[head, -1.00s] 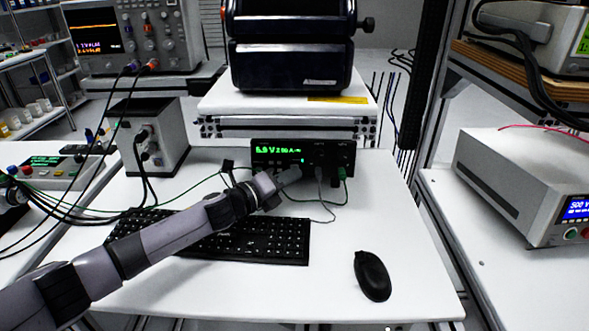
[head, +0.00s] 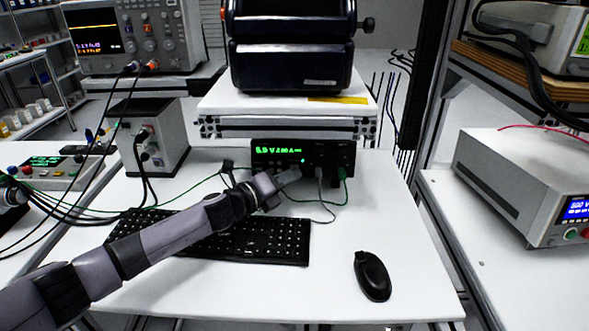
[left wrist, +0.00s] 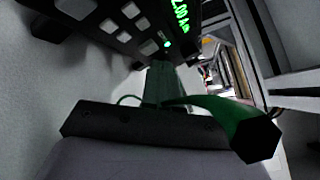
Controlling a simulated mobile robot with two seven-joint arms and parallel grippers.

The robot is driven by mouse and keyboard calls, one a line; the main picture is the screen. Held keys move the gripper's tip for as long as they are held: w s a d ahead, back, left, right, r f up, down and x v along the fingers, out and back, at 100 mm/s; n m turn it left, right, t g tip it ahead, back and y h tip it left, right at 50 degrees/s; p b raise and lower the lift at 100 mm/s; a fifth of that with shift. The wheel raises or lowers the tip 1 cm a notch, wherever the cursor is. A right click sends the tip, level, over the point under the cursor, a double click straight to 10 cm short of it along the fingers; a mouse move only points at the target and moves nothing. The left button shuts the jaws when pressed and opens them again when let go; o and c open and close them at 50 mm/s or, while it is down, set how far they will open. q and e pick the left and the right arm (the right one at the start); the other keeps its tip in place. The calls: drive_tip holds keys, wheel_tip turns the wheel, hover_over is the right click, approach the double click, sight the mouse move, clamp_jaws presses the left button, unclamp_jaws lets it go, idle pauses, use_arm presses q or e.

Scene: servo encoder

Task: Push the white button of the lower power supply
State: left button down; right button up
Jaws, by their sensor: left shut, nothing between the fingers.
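The lower power supply (head: 335,155) is a black box with a green lit display, standing on the white table below the shelf. In the left wrist view its dark front panel (left wrist: 118,45) fills the upper left, with several pale buttons (left wrist: 131,10) and a small green light. I cannot tell which pale button is the one named. My left gripper (head: 296,174) is shut and empty, with its tips close to the lower front of the supply. In the left wrist view the shut fingers (left wrist: 163,68) point just below the green light. Contact with the panel cannot be told. My right gripper is not in view.
Grey and green cables (head: 345,190) hang from the supply's front, right of my left gripper. A black keyboard (head: 270,240) lies under my left arm, and a mouse (head: 372,275) lies to the right.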

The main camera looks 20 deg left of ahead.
use_arm(q)
drive_tip(key=shift+w, duration=0.1)
idle(0.5)
drive_tip(key=shift+w+a, duration=0.1)
drive_tip(key=shift+w, duration=0.25)
drive_tip(key=shift+w+b, duration=0.1)
drive_tip(key=shift+b, duration=0.2)
drive_tip(key=shift+s+p, duration=0.4)
drive_tip(key=shift+s, duration=0.15)
drive_tip(key=shift+s+d+r+p, duration=0.25)
drive_tip(key=shift+s+p, duration=0.2)
drive_tip(key=shift+s, duration=0.2)
drive_tip(key=shift+s+d+r+p, duration=0.1)
drive_tip(key=shift+s+d+p, duration=0.25)
drive_tip(key=shift+s, duration=0.3)
drive_tip(key=shift+s+d+r+p, duration=0.15)
drive_tip(key=shift+s+p, duration=0.2)
drive_tip(key=shift+s, duration=0.35)
drive_tip(key=shift+s+d+r+p, duration=0.15)
drive_tip(key=shift+s+p, duration=0.2)
drive_tip(key=shift+s, duration=0.35)
drive_tip(key=shift+s+f, duration=0.1)
drive_tip(key=shift+s, duration=0.05)
